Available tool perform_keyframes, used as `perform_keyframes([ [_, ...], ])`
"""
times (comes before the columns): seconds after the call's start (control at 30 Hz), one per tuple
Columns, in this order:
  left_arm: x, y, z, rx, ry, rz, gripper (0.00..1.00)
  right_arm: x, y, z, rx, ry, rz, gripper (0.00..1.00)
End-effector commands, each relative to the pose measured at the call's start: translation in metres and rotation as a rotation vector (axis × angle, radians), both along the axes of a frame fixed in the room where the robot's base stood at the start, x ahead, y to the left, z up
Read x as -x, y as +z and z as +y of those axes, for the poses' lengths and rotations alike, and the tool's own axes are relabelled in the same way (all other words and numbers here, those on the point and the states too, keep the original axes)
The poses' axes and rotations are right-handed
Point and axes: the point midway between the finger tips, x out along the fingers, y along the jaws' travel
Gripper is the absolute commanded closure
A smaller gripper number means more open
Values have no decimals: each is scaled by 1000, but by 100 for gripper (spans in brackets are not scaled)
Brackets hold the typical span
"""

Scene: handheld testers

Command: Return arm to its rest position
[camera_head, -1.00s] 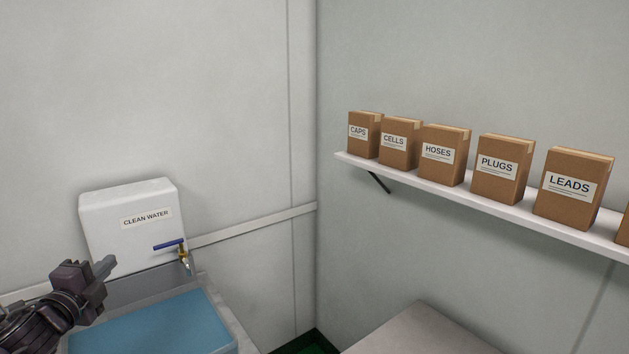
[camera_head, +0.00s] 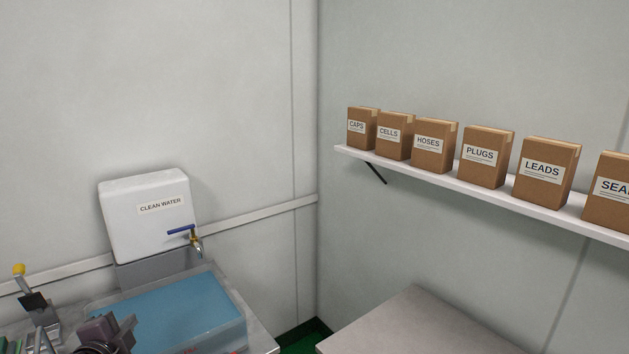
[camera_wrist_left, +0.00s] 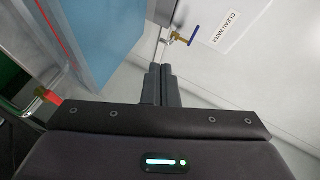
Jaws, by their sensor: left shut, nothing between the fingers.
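My left gripper (camera_head: 122,325) is at the lower left of the head view, in front of the blue basin's near left side. Its fingers are shut with nothing between them. In the left wrist view the two dark fingers (camera_wrist_left: 161,84) lie together, pointing toward the wall side with the tap. My right gripper is not in view.
A white clean water tank (camera_head: 148,218) with a blue-handled tap (camera_head: 190,237) stands behind a blue-filled basin (camera_head: 243,325). A yellow-topped device (camera_head: 30,300) stands at the left. A shelf (camera_head: 400,173) holds several labelled cartons. A grey bench top (camera_head: 420,325) at the right is bare.

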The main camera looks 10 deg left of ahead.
Motion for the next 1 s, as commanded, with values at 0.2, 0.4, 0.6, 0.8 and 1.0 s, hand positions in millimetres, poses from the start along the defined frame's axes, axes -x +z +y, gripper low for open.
perform_keyframes([
  [0.2, 39, -74, -66, 291, 150, 177, 100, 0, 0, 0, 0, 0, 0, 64],
  [0.4, 90, -121, -156, 594, 314, 388, 100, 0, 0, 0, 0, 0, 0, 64],
  [0.6, 129, -131, -220, 779, 419, 543, 100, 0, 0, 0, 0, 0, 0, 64],
  [0.8, 160, -125, -271, 915, 495, 673, 100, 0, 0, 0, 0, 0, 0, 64],
  [1.0, 163, -159, -287, 947, 529, 733, 100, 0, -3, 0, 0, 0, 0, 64],
])
